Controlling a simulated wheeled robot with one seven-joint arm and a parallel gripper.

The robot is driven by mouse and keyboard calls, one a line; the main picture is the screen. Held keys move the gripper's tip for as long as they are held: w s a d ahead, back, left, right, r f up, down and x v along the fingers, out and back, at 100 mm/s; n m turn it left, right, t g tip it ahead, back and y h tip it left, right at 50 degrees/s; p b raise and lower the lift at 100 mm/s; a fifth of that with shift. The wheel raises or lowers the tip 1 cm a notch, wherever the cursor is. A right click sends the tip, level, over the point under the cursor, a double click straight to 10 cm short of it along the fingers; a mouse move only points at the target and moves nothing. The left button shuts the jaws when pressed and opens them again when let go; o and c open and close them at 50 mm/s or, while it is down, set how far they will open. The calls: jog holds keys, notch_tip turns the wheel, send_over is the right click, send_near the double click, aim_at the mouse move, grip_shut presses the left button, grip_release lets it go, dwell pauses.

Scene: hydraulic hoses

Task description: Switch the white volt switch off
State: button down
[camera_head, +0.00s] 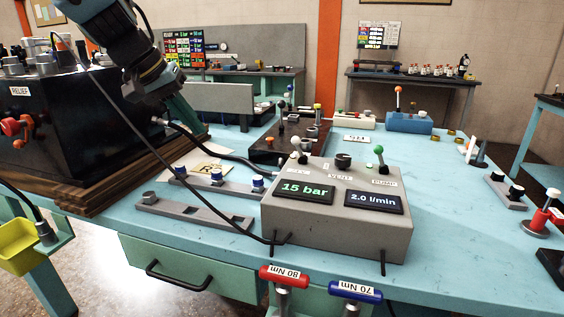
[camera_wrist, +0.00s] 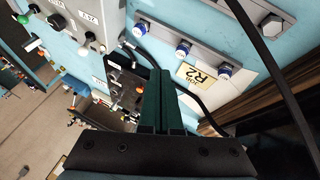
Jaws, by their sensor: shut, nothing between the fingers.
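The grey control box (camera_head: 335,222) stands on the bench with lit displays reading 15 bar and 2.0 l/min. A white-tipped toggle switch (camera_head: 296,143) stands at its top left; its label is too small to read surely. A white tip, likely the same switch (camera_wrist: 139,30), shows in the wrist view. A green-tipped toggle (camera_head: 379,150) and a black knob (camera_head: 343,160) are also on the box. My gripper (camera_head: 190,125) is shut and empty, up and left of the box, apart from the white switch. Its green fingers (camera_wrist: 162,80) lie together in the wrist view.
A black RELIEF unit (camera_head: 70,130) stands at left. Rails with blue-capped fittings (camera_head: 220,187) lie left of the box. Black hoses (camera_head: 190,177) cross between. Red (camera_head: 284,276) and blue (camera_head: 355,291) torque handles stand at front. Bench right of the box is mostly clear.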

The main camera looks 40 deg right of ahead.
aim_at(298, 147)
jog(key=s+d+r+m+g+h+b, duration=0.1)
jog(key=s+d+r+m, duration=0.1)
jog(key=s+d, duration=0.2)
jog(key=d, duration=0.3)
jog(key=shift+s+r+h, duration=0.2)
jog(key=shift+r+h, duration=0.2)
jog(key=p+x, duration=0.1)
jog(key=x, duration=0.8)
jog(key=shift+s+d+f, duration=0.1)
jog(key=shift+f, duration=0.3)
jog(key=shift+s+d+r+p, duration=0.1)
jog(key=shift+s+d+p, duration=0.5)
jog(key=shift+s+d, duration=0.15)
jog(key=shift+s+d+r+p, duration=0.15)
jog(key=shift+s+d+p, duration=0.45)
jog(key=shift+s+d, duration=0.1)
jog(key=shift+w+r+p, duration=0.1)
jog(key=shift+r+p, duration=0.1)
jog(key=shift+p, duration=0.1)
